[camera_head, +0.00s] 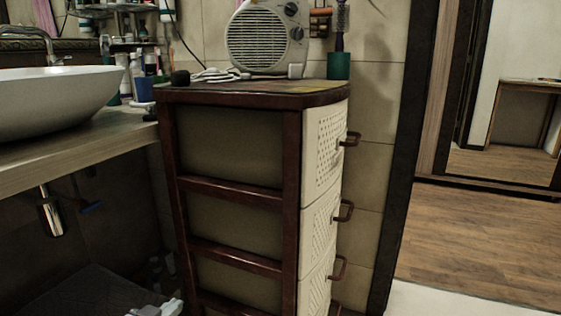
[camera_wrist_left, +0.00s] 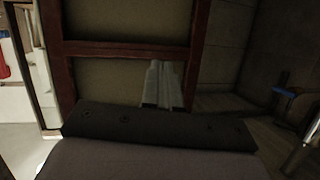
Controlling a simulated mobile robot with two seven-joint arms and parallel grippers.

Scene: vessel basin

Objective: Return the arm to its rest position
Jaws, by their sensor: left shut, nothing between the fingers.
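My left gripper (camera_head: 160,308) shows at the bottom edge of the head view, low down beside the left side of the drawer cabinet. Only a small pale part of it is in that view. In the left wrist view its fingers (camera_wrist_left: 163,85) are together, with nothing between them. They point toward the cabinet's side panel and dark red frame; whether they touch it I cannot tell. My right gripper is in neither view.
The drawer cabinet (camera_head: 235,141) stands close by, with a fan heater (camera_head: 267,40) on top. The counter (camera_head: 90,145) with a white basin (camera_head: 60,95) overhangs at left. A drain pipe (camera_head: 50,212) hangs below it. Open floor (camera_head: 470,240) lies at right.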

